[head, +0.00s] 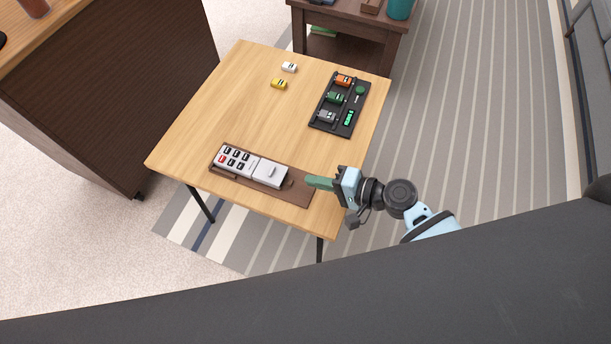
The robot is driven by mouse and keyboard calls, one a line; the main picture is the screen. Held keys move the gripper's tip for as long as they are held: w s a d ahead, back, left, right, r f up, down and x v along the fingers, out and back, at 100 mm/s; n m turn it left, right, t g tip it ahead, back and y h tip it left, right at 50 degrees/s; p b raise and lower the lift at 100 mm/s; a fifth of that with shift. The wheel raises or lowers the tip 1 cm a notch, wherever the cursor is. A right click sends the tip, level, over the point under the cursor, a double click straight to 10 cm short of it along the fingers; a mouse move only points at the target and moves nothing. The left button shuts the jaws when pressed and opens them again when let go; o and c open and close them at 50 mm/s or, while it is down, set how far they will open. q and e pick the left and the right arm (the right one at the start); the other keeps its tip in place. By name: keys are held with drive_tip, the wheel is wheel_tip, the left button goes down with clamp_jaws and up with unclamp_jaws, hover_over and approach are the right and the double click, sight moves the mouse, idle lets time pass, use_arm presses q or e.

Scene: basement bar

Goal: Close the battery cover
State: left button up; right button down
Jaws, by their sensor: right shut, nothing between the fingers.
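A white device (236,160) with several black buttons and one red button lies in a brown wooden tray (299,194) at the front of the table. On its right part is a plain pale panel (264,177) with a small raised grip, which looks like the battery cover. I cannot tell whether a gap is left beside it. My right gripper (308,182) has green fingers, shut and empty. They point left over the tray's right end, a little to the right of the panel. I cannot tell whether they touch the tray. My left gripper is not in view.
The wooden table (200,125) is clear in its middle. A black board (325,128) with orange, green and grey toy cars lies at the right edge. White (289,67) and yellow (279,84) toy cars sit at the back. A dark cabinet (120,95) stands to the left.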

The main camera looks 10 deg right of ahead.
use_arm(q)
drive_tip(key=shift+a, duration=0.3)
use_arm(e)
drive_tip(key=v, duration=0.6)
drive_tip(key=shift+r, duration=0.15)
drive_tip(key=shift+s+a, duration=0.1)
